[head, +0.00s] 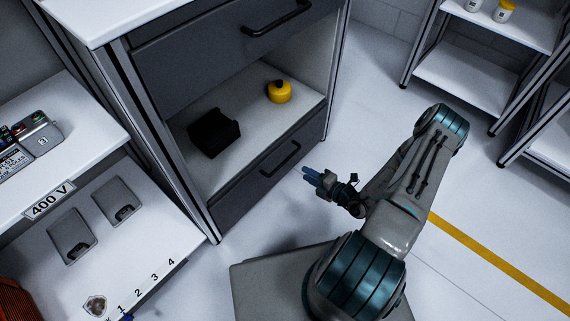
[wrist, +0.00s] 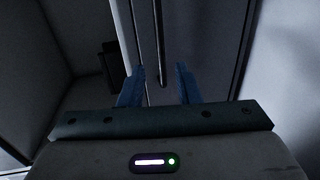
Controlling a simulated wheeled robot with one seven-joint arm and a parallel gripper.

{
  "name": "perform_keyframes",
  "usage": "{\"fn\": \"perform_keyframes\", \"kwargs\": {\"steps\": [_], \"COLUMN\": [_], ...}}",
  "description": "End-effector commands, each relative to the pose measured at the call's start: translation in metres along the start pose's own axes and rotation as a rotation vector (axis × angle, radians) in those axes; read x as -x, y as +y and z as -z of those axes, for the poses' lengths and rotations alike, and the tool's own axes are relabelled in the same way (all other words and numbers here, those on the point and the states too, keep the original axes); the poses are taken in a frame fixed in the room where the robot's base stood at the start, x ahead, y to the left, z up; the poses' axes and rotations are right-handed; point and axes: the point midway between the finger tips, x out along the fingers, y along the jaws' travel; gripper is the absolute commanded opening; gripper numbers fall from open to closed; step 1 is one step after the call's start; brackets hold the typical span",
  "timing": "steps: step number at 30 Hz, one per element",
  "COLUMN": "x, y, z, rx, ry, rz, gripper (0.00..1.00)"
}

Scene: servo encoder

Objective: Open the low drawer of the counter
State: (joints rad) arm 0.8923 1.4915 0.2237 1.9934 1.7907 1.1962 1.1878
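The low drawer (head: 262,184) of the counter is a dark grey front at the bottom, below an open shelf bay. It looks shut. Its black bar handle (head: 280,159) runs across the front. My gripper (head: 308,174) is just in front of the drawer, a little right of the handle. In the wrist view my gripper's two blue fingers (wrist: 160,88) are apart with nothing between them. The handle (wrist: 160,45) shows ahead as a dark upright bar, in line with the gap between the fingers. I cannot tell how far it is from the fingertips.
The counter's upper drawer (head: 215,50) is above the open bay. A black box (head: 213,134) and a yellow container (head: 279,92) stand on the bay's shelf. A white shelf unit (head: 60,200) with devices is at the left. Open floor (head: 480,190) lies to the right.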

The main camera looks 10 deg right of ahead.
Motion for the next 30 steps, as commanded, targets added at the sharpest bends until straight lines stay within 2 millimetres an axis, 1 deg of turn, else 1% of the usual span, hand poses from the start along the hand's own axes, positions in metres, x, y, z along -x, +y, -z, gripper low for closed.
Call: {"fn": "perform_keyframes", "kwargs": {"steps": [1,9,15,18,21,29,30], "x": [-0.011,-0.07,-0.102,-0.111,-0.115,-0.117,-0.116], "y": [-0.003,-0.003,-0.002,-0.002,-0.001,0.0,0.0], "z": [0.001,0.001,0.001,0.001,0.001,0.001,0.001], "rx": [0.002,0.004,0.005,0.004,0.003,0.003,0.003], "ry": [0.003,0.005,0.004,0.003,0.003,0.002,0.002], "rz": [0.0,-0.001,0.0,0.0,0.0,0.0,0.0], "gripper": [0.3,0.3,0.3,0.3,0.3,0.3,0.27]}}
